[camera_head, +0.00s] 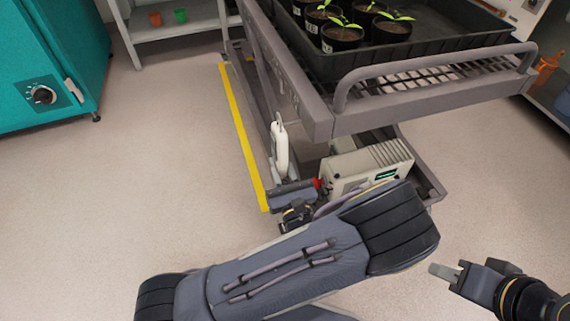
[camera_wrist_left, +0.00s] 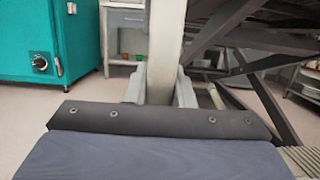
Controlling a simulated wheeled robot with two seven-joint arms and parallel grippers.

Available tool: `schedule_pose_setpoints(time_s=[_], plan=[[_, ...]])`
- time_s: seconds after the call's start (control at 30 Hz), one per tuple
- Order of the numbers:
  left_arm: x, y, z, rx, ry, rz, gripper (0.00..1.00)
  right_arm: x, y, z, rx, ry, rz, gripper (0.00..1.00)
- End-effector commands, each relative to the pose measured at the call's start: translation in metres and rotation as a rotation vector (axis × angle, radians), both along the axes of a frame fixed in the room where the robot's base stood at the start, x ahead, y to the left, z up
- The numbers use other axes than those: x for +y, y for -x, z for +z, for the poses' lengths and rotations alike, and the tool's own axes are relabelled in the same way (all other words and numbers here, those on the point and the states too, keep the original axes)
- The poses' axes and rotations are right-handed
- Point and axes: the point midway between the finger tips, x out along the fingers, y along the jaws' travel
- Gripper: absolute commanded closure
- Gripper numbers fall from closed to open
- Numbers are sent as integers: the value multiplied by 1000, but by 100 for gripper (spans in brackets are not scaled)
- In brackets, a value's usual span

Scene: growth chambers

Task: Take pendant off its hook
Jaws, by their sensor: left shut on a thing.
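The white pendant (camera_head: 281,150) hangs upright beside the near left side of the grey cart, with a thin loop at its top. It shows close up as a pale upright bar in the left wrist view (camera_wrist_left: 166,50). My left gripper (camera_head: 281,174) is shut on the pendant's lower part, with one finger on each side of it (camera_wrist_left: 160,88). I cannot tell whether the loop still touches a hook. My right gripper (camera_head: 448,272) is at the lower right, away from the pendant; its jaw opening is unclear.
The grey cart (camera_head: 316,117) carries a black tray (camera_head: 440,48) of potted seedlings. A beige box (camera_head: 365,168) sits on its lower level, close to my left arm. A teal cabinet (camera_head: 45,60) stands at the left. The floor between is clear, with a yellow strip (camera_head: 241,135).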

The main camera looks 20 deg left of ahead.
Motion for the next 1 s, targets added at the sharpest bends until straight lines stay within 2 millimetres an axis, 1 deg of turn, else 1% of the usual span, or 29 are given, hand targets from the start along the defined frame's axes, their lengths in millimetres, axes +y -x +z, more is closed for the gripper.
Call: schedule_pose_setpoints(time_s=[0.43, 1.0], plan=[[2, 2, 0, -1, -1, 0, 98, 0, 0, 0, 0, 0, 0, 67], [19, 13, 1, -2, -1, 0, 98, 0, 0, 1, 0, 0, 0, 67]])
